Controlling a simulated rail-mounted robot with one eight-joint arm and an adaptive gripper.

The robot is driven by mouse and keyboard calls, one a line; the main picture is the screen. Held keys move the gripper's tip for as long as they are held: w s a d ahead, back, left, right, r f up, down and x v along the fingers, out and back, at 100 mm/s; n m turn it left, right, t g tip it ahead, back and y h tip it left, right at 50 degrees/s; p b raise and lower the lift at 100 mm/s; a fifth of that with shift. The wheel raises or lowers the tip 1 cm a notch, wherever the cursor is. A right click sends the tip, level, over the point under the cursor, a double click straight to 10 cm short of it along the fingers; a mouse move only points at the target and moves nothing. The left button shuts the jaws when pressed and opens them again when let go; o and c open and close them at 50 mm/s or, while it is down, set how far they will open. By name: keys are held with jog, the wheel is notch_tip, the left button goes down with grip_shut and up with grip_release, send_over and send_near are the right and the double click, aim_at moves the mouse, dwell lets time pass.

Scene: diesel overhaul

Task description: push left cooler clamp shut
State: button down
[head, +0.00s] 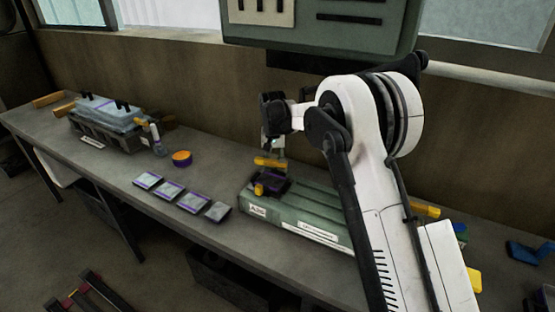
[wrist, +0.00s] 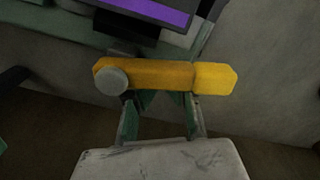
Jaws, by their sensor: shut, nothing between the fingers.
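A yellow clamp lever (wrist: 165,76) with a round grey pivot at its left end lies across the middle of the wrist view. In the head view a yellow lever (head: 270,162) stands at the left end of the green cooler (head: 318,208), just under my gripper (head: 272,146). In the wrist view my gripper (wrist: 158,100) is shut and empty, its fingertips close to the lever and partly hidden by it. I cannot tell whether they touch. A dark block with a purple face (wrist: 150,12) lies beyond the lever.
Another yellow part (head: 262,188) sits at the cooler's front left, and a yellow lever (head: 425,210) shows right of my arm. Several flat purple-marked pieces (head: 170,190) lie left of the cooler. A clear-topped case (head: 105,118) and an orange-topped round tin (head: 181,158) are farther left.

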aim_at(265, 159)
jog(key=shift+s+a+f+g, duration=0.25)
jog(key=shift+s+a+g, duration=0.05)
jog(key=shift+s+a, duration=0.6)
jog(key=shift+r, duration=0.1)
jog(key=shift+w+r+p, duration=0.15)
jog(key=shift+r+p, duration=0.2)
jog(key=shift+r, duration=0.55)
jog(key=r, duration=0.1)
jog(key=s+a+r, duration=0.1)
jog(key=r, duration=0.1)
jog(key=shift+s+a+r+p, duration=0.2)
jog(key=shift+s+r+p, duration=0.1)
jog(key=shift+p, duration=0.1)
jog(key=shift+w+d, duration=0.2)
jog(key=shift+w, duration=0.3)
jog(key=shift+s+d+r+p, duration=0.15)
jog(key=shift+r+p, duration=0.3)
jog(key=shift+r, duration=0.45)
jog(key=shift+w+r, duration=0.2)
jog(key=shift+r, duration=0.25)
jog(key=shift+d+r, duration=0.1)
